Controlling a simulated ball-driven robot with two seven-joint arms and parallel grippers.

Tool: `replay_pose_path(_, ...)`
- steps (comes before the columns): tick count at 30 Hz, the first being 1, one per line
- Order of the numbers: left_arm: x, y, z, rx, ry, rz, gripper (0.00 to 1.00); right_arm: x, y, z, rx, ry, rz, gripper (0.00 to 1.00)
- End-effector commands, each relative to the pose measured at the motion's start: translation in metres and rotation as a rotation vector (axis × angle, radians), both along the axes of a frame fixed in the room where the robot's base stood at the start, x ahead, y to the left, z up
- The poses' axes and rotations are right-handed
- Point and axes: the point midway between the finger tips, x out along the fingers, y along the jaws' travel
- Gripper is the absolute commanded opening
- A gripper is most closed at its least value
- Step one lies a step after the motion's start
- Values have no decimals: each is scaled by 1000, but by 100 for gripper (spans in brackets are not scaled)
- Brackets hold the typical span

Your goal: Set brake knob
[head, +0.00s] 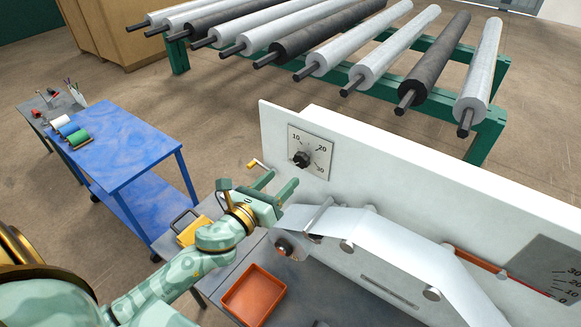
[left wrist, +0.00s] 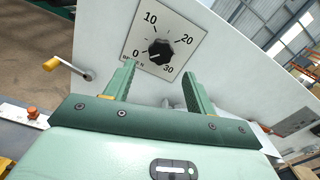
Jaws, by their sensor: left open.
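The brake knob (head: 303,160) is a small black knob on a square dial plate (head: 315,145) marked with numbers up to 30. The plate is on the upright white panel. In the left wrist view the knob (left wrist: 160,50) shows between and beyond my fingertips, with the dial facing the camera. A light mark on the knob seems to point toward the lower left, near 0, but is too small to be sure. My left gripper (head: 279,182) is open and empty, in front of and below the knob, apart from it. My right gripper is not in view.
A yellow-handled crank (head: 254,164) sticks out at the panel's left edge. A white web (head: 375,231) runs over rollers to the right. An orange tray (head: 255,295) lies on the grey bench below. A blue cart (head: 125,145) stands left, and a rack of rolls stands behind.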

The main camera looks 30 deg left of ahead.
Motion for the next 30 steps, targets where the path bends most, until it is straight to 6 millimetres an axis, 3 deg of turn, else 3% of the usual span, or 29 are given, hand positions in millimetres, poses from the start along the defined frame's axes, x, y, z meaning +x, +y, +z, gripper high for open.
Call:
replay_pose_path(16, 66, -9, 0, -4, 1, 0, 55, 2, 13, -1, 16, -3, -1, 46)
replay_pose_path(28, 67, -10, 0, -4, 3, 0, 55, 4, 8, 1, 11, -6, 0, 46)
replay_pose_path(29, 67, -10, 0, -4, 3, 0, 53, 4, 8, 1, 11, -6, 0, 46)
replay_pose_path(30, 67, -10, 0, -4, 3, 0, 41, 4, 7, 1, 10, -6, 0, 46)
